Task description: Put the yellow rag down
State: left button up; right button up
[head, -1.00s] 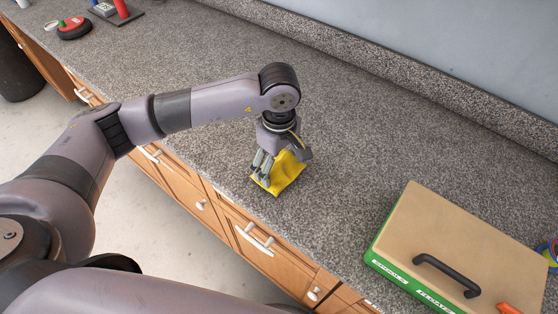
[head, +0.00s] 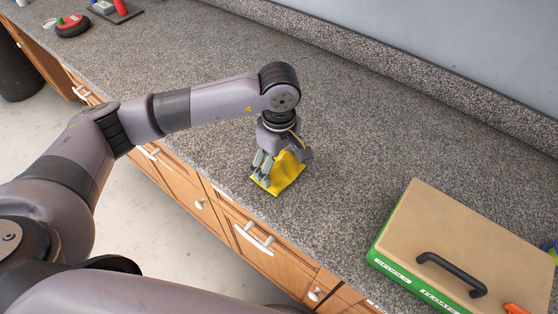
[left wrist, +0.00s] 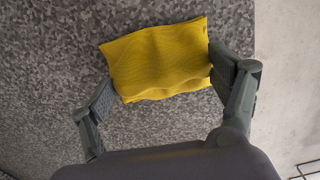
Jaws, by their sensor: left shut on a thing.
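The yellow rag (head: 286,174) is at the grey speckled countertop (head: 350,170), near its front edge. My left gripper (head: 268,168) points down over the rag and is shut on it. In the left wrist view the rag (left wrist: 158,62) lies rumpled between the two fingers (left wrist: 160,90), with a finger against each side. Whether the rag's underside touches the counter is hard to tell. My right gripper is not in view.
A box with a tan lid and green side (head: 460,240) and a black handle stands on the counter at right. A red and black round item (head: 72,26) is at the far left. The counter around the rag is clear. Wooden drawers (head: 270,245) with handles lie below the front edge.

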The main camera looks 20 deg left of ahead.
pick_arm(q)
jog(key=shift+f, duration=0.1)
jog(key=o, duration=1)
jog(key=shift+c, duration=0.2)
notch_tip(320, 180, up, 12)
grip_shut()
dwell(1.4)
dwell(0.4)
dwell(0.6)
notch_tip(320, 180, up, 12)
jog(key=p, duration=0.5)
jog(key=shift+p, duration=0.35)
dwell(0.5)
